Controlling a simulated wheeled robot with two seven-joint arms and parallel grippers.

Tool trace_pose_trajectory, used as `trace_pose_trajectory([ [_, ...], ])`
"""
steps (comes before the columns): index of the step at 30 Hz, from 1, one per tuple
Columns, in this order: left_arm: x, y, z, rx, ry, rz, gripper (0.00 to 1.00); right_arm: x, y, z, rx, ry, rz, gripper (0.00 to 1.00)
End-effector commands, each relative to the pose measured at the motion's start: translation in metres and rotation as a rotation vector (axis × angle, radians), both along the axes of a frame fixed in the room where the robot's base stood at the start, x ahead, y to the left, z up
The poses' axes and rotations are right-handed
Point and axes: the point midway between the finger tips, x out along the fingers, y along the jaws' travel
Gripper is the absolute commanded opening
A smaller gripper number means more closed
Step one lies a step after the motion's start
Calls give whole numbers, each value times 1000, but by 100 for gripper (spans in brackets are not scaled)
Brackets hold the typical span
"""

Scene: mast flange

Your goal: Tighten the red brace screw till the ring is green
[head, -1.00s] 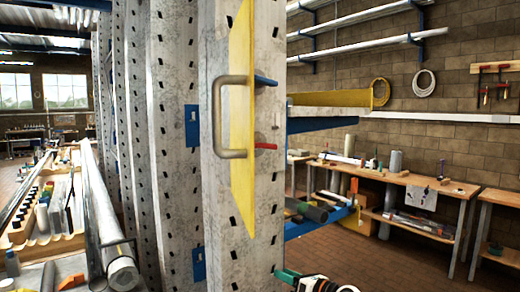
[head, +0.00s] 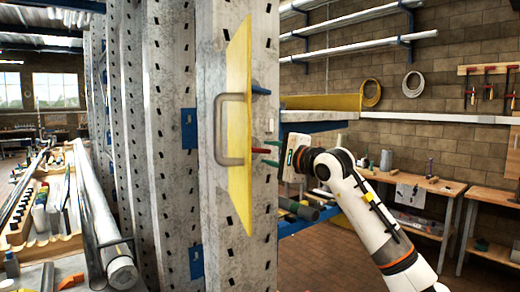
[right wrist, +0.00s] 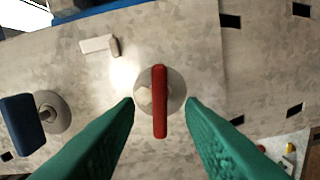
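The red brace screw (head: 261,151) sticks out sideways from the grey perforated post (head: 240,265), by the yellow plate with its grey handle. In the right wrist view it is an upright red bar (right wrist: 160,75) on a round grey base (right wrist: 176,88). No green ring shows there. My right gripper (head: 272,153) reaches in from the right; its green fingers are open on either side of the red bar's lower part in the right wrist view (right wrist: 160,112), with gaps on both sides. My left gripper is not in view.
A blue knob (head: 261,88) sits above the red screw; a blue one also shows at left in the right wrist view (right wrist: 22,124). The yellow plate (head: 239,120) stands close to the gripper. A shelf (head: 318,115) lies behind my right arm.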

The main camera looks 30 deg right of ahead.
Motion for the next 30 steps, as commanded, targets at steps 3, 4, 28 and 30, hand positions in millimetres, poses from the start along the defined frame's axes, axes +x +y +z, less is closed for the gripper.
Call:
trace_pose_trajectory([
  [3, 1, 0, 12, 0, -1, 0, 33, 13, 2, 3, 4, 2, 2, 36],
  [4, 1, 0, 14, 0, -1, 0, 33, 16, 2, 3, 5, 3, 3, 36],
  [28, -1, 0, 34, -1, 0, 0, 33, 51, 5, -1, 15, 3, 2, 0],
  [30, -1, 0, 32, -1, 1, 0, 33, 51, 5, -2, 48, 5, 3, 0],
])
